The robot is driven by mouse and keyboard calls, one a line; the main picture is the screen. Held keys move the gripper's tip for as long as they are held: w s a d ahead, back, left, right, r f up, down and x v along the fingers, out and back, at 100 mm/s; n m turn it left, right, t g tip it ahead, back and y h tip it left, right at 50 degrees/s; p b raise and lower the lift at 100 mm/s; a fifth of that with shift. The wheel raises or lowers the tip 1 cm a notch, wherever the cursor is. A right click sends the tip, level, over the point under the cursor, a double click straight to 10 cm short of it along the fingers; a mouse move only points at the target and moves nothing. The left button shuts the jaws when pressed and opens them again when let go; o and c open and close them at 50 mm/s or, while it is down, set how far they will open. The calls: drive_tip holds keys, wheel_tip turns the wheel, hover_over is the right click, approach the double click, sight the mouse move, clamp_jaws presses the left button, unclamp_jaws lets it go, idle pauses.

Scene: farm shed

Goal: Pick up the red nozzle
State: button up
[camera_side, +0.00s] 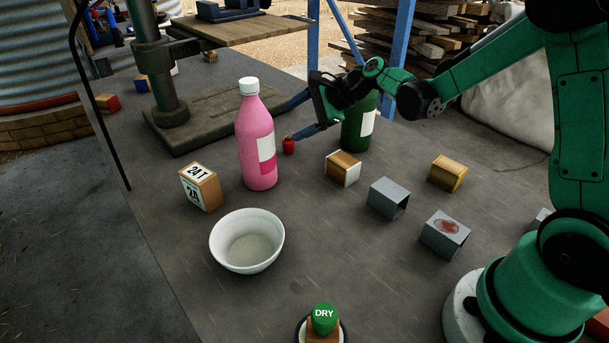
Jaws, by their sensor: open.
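The red nozzle (288,144) is a small red piece standing on the grey table, just right of the pink bottle (257,140). My gripper (296,118) reaches in from the right, low over the table. Its two fingers are apart, one pointing to the upper left of the nozzle and the other close to the nozzle's right side. The gripper is open and holds nothing. I cannot tell whether the near finger touches the nozzle.
A green bottle (358,127) stands just behind my gripper. A drill-press stand (192,122) is at the back left. A white bowl (247,242), a labelled block (200,187) and several small boxes (388,198) stand nearer. The table's front middle is mostly clear.

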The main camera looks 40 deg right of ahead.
sight(282, 151)
drive_tip(key=w+d+f+m, duration=0.1)
drive_tip(key=f+m, duration=0.1)
drive_tip(key=w+d+f+m+t+y, duration=0.1)
drive_tip(key=f+m, duration=0.1)
drive_tip(key=m, duration=0.1)
drive_tip(key=w+d+f+m+t, duration=0.1)
drive_tip(key=f+m, duration=0.1)
drive_tip(key=m, duration=0.1)
drive_tip(key=shift+w+d+f+y, duration=0.15)
drive_tip(key=shift+d+f+y, duration=0.15)
drive_tip(key=shift+y, duration=0.1)
drive_tip(key=shift+w+d+f+m, duration=0.1)
drive_tip(key=shift+f+m, duration=0.25)
drive_tip(key=shift+m, duration=0.15)
drive_tip(key=shift+x, duration=2.7)
clamp_jaws()
